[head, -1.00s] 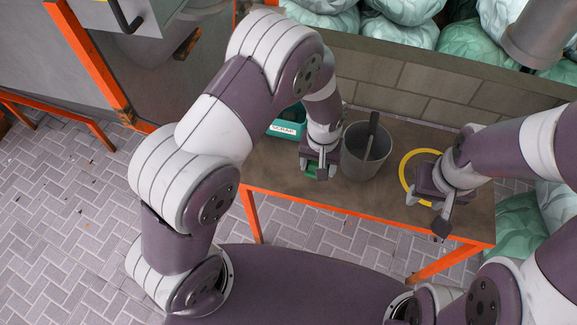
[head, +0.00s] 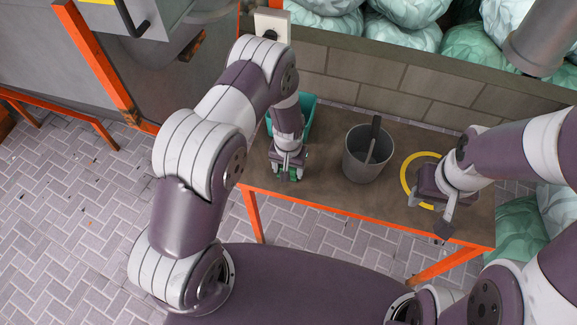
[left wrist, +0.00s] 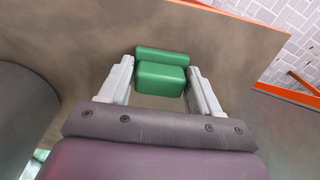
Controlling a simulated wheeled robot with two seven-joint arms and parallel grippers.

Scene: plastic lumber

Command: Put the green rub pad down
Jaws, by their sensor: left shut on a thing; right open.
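The green rub pad (left wrist: 161,74) is between the fingers of my left gripper (left wrist: 160,66), which is shut on it. In the head view, my left gripper (head: 287,177) is over the left end of the brown table (head: 330,185), near its front edge. Only a little of the pad (head: 291,177) shows there; I cannot tell whether it touches the table top. My right gripper (head: 429,214) is open and empty, over the table's right end beside a yellow ring (head: 405,178).
A teal bin (head: 308,118) stands behind my left gripper, partly hidden by my arm. A grey cup (head: 366,165) with a dark-handled tool stands mid-table. A block wall (head: 400,90) runs along the back. The table is clear between my left gripper and the cup.

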